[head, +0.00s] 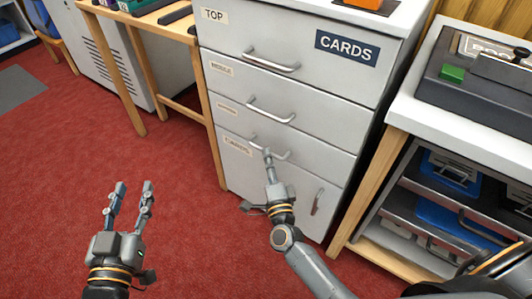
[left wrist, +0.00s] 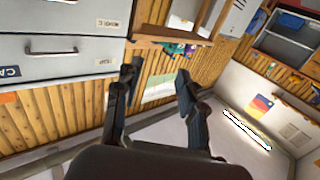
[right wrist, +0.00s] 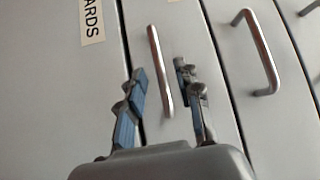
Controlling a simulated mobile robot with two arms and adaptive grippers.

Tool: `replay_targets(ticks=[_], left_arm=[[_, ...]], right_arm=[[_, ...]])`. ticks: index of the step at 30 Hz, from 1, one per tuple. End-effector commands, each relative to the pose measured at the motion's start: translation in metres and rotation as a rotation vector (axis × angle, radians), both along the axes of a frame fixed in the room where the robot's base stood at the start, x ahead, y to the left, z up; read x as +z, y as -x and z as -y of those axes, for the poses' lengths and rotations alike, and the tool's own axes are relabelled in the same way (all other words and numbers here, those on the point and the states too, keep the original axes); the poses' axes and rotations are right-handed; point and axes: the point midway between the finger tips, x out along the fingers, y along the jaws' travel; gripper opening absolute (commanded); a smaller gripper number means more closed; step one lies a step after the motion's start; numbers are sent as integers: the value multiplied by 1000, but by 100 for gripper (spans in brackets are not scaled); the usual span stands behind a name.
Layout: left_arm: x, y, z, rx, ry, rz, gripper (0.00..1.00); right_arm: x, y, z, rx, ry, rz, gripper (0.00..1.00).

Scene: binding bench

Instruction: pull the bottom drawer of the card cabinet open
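The grey card cabinet (head: 290,85) stands in front of me with its drawers flush. The bottom drawer is the third one, low and above a panel with a label ending in "ARDS" (right wrist: 92,20). Its bar handle (right wrist: 160,70) lies between the fingers of my right gripper (right wrist: 160,75), which is open, with a gap on either side of the bar. In the head view my right gripper (head: 268,153) covers the middle of that handle (head: 284,156). My left gripper (head: 132,186) is open and empty over the red carpet, left of the cabinet.
The middle drawer's handle (head: 270,110) is just above. The lower panel has an upright handle (head: 317,200). A white-topped bench (head: 455,137) with shelves stands close on the right, a wooden table (head: 120,60) on the left. The carpet (head: 60,190) before the cabinet is clear.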

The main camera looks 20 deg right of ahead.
Motion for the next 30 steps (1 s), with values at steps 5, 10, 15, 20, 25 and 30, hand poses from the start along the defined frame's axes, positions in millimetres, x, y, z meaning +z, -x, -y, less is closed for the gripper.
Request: replay_targets(ticks=[5, 10, 15, 20, 25, 30], left_arm=[[16, -1, 3, -5, 23, 89, 40], [23, -1, 3, -7, 33, 124, 40], [24, -1, 4, -7, 34, 128, 40], [24, -1, 3, -7, 33, 127, 40], [24, -1, 3, -7, 32, 127, 40], [24, -1, 3, -7, 32, 127, 40]], right_arm=[[3, -24, 3, -1, 0, 0, 34], [4, -32, 4, 0, 0, 0, 34], [5, -33, 4, 0, 0, -1, 34], [4, -33, 4, 0, 0, -1, 20], [4, -33, 4, 0, 0, -1, 0], [4, -33, 4, 0, 1, -1, 0]])
